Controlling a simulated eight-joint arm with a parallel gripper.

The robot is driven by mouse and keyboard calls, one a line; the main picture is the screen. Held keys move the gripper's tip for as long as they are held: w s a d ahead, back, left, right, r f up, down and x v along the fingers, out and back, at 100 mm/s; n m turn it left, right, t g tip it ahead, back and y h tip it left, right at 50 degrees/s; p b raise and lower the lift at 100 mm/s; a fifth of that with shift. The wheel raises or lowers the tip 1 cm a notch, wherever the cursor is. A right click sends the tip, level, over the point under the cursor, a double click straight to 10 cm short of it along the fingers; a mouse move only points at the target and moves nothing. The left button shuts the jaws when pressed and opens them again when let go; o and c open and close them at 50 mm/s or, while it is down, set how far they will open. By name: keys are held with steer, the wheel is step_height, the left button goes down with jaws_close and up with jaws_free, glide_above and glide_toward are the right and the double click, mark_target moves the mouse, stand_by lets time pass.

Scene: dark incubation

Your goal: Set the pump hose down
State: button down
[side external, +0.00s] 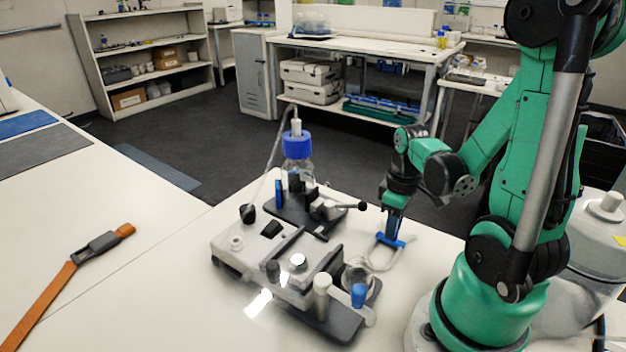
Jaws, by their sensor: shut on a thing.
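My gripper (393,238) points straight down to the right of the pump apparatus, just above the white bench. Its blue fingers are shut on the pump hose (377,264), a thin pale tube. The hose hangs from the fingers in a loose loop that appears to rest on the bench top. The exact grip point on the hose is too small to see clearly. Another thin tube (266,168) rises from the pump apparatus (270,250) to the top of a clear bottle with a blue cap (297,145).
A blue-topped part (358,295) and a white cylinder (322,295) stand upright at the apparatus's front right. An orange strap (60,285) lies at the left. A large clear vessel (590,255) stands behind my base.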

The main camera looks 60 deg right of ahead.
steer(key=shift+f, duration=0.1)
steer(key=c, duration=0.8)
jaws_free()
step_height(320, 180, up, 12)
steer(key=w+a+t, duration=0.2)
steer(key=w+a, duration=0.1)
steer(key=a, duration=0.1)
steer(key=w+a+t, duration=0.2)
steer(key=w+a, duration=0.1)
steer(key=a, duration=0.2)
steer(key=w+a+t, duration=0.3)
steer(key=a, duration=0.2)
steer(key=shift+w+f, duration=0.25)
steer(key=shift+w, duration=0.1)
